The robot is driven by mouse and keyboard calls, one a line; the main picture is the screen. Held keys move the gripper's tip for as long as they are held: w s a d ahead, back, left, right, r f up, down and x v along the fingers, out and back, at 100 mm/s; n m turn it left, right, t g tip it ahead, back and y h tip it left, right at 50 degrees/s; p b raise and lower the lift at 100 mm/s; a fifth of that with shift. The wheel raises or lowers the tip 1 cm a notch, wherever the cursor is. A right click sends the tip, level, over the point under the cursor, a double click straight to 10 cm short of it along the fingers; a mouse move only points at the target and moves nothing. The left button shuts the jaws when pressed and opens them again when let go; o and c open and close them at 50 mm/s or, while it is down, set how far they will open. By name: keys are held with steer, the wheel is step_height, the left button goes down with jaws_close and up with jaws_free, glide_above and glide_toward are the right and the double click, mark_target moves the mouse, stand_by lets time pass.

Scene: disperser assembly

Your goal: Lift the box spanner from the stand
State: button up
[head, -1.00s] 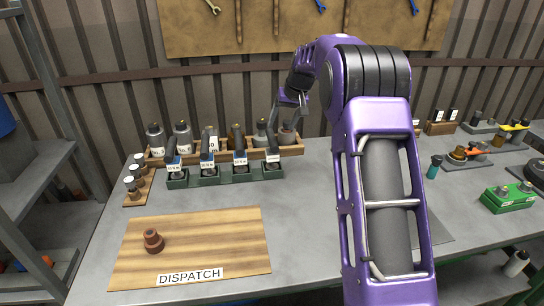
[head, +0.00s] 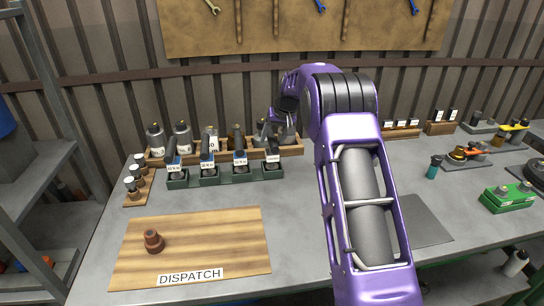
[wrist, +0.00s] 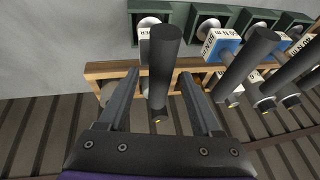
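The green stand (head: 225,177) holds several dark-handled tools in a row at the left back of the bench. The tool at its right end (head: 272,158), apparently the box spanner, has a white label. In the wrist view its dark handle (wrist: 163,70) stands between my fingers, with the label (wrist: 146,31) partly hidden behind it. My gripper (wrist: 158,80) is open, one finger on each side of the handle, with visible gaps. In the head view my gripper (head: 272,122) is small and partly hidden by my arm, at that right-end tool.
A neighbouring tool (wrist: 244,68) with a blue-and-white label stands close right in the wrist view. A wooden rack (head: 291,148) with bottles is behind the stand. A wooden DISPATCH board (head: 215,235) with a brown part (head: 153,241) lies in front.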

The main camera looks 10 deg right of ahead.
jaws_close()
steer(key=shift+r, duration=0.1)
stand_by(1.1)
